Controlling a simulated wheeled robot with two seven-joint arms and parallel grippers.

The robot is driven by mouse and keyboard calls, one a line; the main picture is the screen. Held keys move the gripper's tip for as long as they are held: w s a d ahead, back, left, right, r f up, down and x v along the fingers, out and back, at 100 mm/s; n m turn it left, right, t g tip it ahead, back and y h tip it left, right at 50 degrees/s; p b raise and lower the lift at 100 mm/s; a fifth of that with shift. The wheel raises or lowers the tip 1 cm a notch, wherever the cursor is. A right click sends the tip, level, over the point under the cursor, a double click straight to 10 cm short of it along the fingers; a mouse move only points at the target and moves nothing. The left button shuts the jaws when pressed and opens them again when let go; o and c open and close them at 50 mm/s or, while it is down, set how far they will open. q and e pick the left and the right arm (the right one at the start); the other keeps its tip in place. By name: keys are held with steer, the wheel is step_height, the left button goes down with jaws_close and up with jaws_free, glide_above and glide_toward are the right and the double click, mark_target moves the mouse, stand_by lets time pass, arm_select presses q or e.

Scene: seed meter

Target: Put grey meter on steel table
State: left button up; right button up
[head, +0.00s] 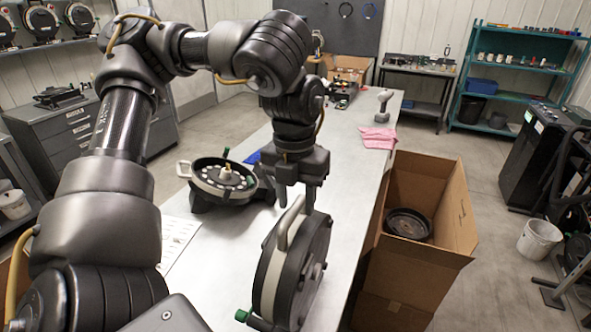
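The grey meter (268,275), a thick disc with a pale grey rim, dark face and green knob, hangs on edge in front of me. My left gripper (296,205) points down at its top, with its fingers at the pale handle, and appears shut on it. The meter is over the near part of the steel table (345,150); its lower edge is near the picture's bottom, so I cannot tell whether it touches the table. My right gripper is out of view.
Another round meter (222,180) sits on a dark stand on the table's left side, beside a white sheet (180,240). An open carton (440,200) holding a black disc (408,224) stands right of the table.

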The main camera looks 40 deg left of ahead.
arm_select(q)
step_height(320, 180, up, 10)
steer(key=shift+p, duration=0.3)
steer(key=shift+s, duration=0.1)
stand_by(0.5)
